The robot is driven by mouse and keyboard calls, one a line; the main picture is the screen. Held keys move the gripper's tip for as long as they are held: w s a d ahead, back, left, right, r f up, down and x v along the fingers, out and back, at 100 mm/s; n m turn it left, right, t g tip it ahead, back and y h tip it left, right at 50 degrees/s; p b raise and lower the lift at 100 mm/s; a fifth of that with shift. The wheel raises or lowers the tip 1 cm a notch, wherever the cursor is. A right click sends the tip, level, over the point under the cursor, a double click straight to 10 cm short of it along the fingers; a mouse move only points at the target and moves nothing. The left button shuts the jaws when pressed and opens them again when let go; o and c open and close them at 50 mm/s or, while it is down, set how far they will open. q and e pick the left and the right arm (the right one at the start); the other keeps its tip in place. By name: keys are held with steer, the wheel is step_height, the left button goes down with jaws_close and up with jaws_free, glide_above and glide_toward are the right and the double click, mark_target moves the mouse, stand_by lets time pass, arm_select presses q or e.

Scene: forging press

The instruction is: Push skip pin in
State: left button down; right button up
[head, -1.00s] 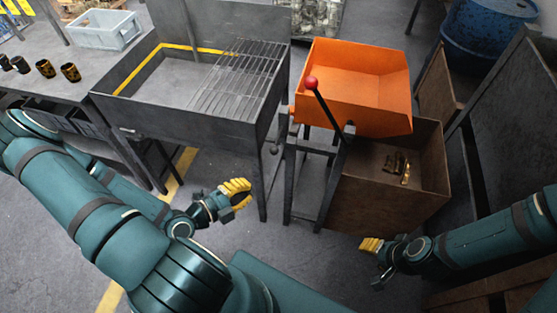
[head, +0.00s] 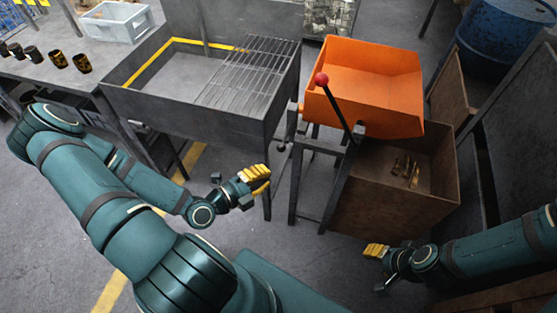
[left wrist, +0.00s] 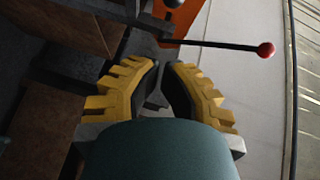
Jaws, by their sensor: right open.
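The orange skip (head: 365,85) sits tilted on a dark metal stand. A lever (head: 336,106) with a red ball rises at its near side, and the lever also shows in the left wrist view (left wrist: 215,44). A small dark knob (head: 283,147) at the stand's left side may be the skip pin; I cannot tell for sure. My left gripper (head: 262,177) is below and left of that knob, apart from it. Its yellow fingers nearly meet at the tips in the left wrist view (left wrist: 162,66), with nothing between them. My right gripper (head: 376,268) is open and empty, below the brown bin.
The brown bin (head: 375,205) under the skip holds several brass-coloured pieces (head: 405,168). A dark metal trough (head: 190,118) with a grate (head: 252,75) stands left of the skip. A blue drum (head: 495,40) is at the back right. Open floor lies between my grippers.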

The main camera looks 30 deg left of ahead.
mark_target(284, 146)
arm_select(q)
steer(key=w+f, duration=0.1)
steer(key=w, duration=0.7)
steer(key=shift+f, duration=0.25)
steer(key=shift+s, duration=0.1)
steer(key=w+b, duration=0.1)
steer(key=w, duration=0.1)
steer(key=w+a, duration=0.1)
steer(key=w, duration=0.1)
steer(key=shift+f+b, duration=0.1)
steer(key=shift+b, duration=0.25)
steer(key=shift+w+a, duration=0.1)
steer(key=shift+w, duration=0.35)
